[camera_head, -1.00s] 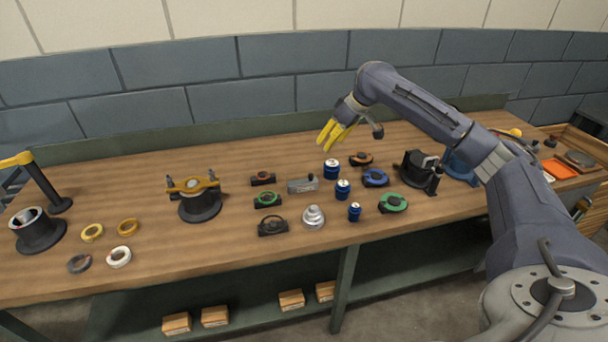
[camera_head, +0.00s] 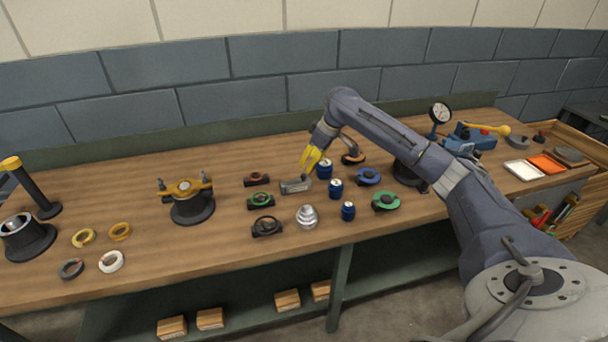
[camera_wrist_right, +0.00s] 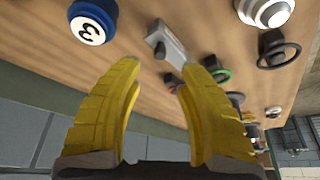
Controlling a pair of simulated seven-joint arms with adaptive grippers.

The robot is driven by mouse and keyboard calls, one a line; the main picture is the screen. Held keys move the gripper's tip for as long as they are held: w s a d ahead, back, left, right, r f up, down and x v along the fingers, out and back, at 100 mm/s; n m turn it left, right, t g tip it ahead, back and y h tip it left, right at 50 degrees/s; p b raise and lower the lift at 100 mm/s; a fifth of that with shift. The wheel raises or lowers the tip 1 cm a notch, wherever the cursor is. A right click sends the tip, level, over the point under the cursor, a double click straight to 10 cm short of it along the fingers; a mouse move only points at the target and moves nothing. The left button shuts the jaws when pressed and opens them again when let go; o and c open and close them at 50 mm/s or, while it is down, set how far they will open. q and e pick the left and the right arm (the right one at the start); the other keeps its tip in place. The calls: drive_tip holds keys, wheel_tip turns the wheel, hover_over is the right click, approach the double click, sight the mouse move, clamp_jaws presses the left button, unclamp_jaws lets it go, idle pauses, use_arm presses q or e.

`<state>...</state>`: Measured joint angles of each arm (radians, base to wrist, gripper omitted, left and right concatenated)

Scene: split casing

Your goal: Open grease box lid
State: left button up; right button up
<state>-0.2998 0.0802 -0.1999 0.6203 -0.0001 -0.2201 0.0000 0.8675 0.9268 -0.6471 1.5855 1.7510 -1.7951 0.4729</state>
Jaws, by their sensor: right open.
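A small grey metal box (camera_head: 296,186), which I take to be the grease box, sits on the workbench between the black ring holders and the blue cans. In the right wrist view the box (camera_wrist_right: 169,45) lies beyond the fingertips, near the middle of the gap. I cannot make out clearly whether its lid is open or shut. My right gripper (camera_head: 309,161), with yellow fingers, is just above and behind the box in the head view. In the right wrist view the gripper (camera_wrist_right: 171,65) is open with nothing between its fingers. My left gripper is not in view.
Blue numbered cans (camera_head: 324,169) stand close to the box's right. Black holders with rings (camera_head: 261,200) are to its left, and a silver stepped part (camera_head: 307,217) is in front.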

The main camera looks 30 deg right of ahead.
sight(304, 174)
drive_tip(key=shift+x, duration=3.55)
clamp_jaws()
